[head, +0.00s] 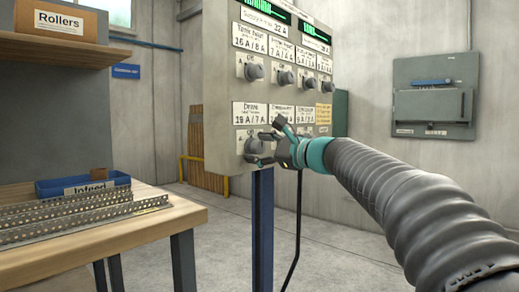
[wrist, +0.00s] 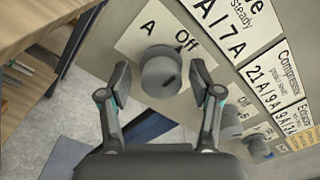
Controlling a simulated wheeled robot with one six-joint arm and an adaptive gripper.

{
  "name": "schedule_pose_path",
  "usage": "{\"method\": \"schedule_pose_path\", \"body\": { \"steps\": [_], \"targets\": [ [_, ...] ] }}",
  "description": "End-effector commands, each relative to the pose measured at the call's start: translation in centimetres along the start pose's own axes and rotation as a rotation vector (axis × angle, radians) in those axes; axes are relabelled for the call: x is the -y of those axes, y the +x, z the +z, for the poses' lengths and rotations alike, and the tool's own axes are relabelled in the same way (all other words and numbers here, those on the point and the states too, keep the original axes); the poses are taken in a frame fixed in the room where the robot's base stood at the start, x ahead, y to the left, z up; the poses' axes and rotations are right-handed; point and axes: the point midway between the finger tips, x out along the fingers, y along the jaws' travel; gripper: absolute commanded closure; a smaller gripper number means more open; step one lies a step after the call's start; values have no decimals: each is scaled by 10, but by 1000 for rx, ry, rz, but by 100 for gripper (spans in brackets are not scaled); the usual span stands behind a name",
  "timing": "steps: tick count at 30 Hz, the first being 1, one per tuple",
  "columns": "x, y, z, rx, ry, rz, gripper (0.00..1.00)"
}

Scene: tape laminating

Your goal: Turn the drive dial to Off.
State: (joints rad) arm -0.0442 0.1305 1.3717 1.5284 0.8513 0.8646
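The drive dial (head: 254,147) is a round grey knob on a white plate, under the Drive label (head: 250,115) on the panel's lower row. In the wrist view the dial (wrist: 162,72) sits between the fingertips, with "A" and "Off" printed on its plate. A dark mark shows on the knob's face; I cannot tell surely which setting it points to. My gripper (wrist: 161,76) is open, one finger on each side of the dial with a visible gap at both sides. In the head view my gripper (head: 262,146) is at the panel, partly covering neighbouring dials.
The grey panel (head: 217,70) carries several other dials, including an upper row (head: 284,78). Neighbouring dials (wrist: 257,147) lie close beside my right finger. A wooden table (head: 120,232) with metal strips and a blue Infeed bin (head: 85,185) stands at the left.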

Motion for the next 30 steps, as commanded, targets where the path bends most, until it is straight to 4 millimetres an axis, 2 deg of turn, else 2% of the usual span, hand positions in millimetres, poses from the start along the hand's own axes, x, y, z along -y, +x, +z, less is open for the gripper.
{"method": "schedule_pose_path", "body": {
  "steps": [7, 21, 25, 30],
  "targets": [
    [1, -10, 0, -3, 0, -3, 36],
    [0, -96, 0, -3, 0, -3, 36],
    [0, -111, 0, -2, 0, -1, 36],
    [0, -120, 1, 0, 0, 0, 36]
  ]
}}
